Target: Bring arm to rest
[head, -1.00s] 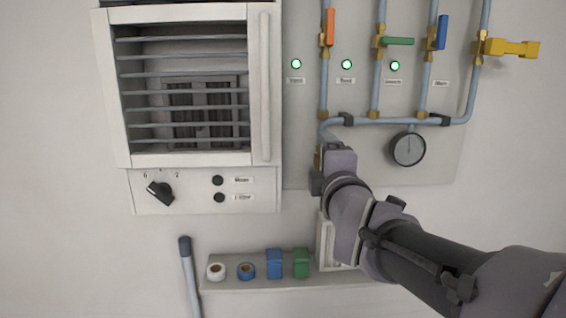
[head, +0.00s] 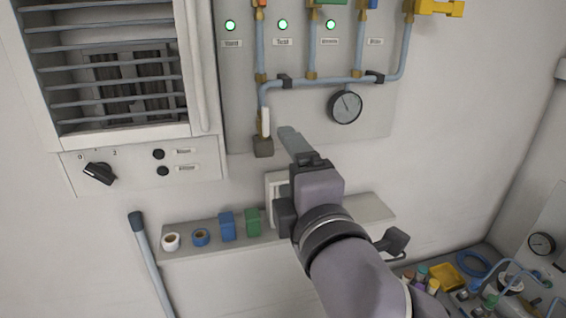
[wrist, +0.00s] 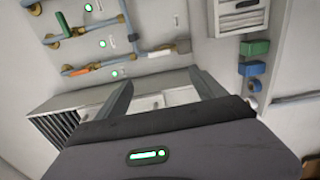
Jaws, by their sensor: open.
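My gripper (head: 293,145) is in front of the wall below the pipe panel, its fingers pointing up and left toward the wall. It is open and empty; the wrist view shows its two fingers (wrist: 162,88) spread apart with nothing between them. The head view shows a valve with a white handle (head: 266,122) at the lower left pipe end, left of the fingers. A visible gap in the picture separates the two. My arm comes up from the bottom of the head view.
A louvred cabinet (head: 188,75) with a black knob (head: 99,173) is at left. A pressure gauge (head: 345,105) hangs above my gripper. A shelf (head: 190,249) holds tape rolls and blue and green boxes. A cluttered surface with a yellow tray (head: 447,276) is at lower right.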

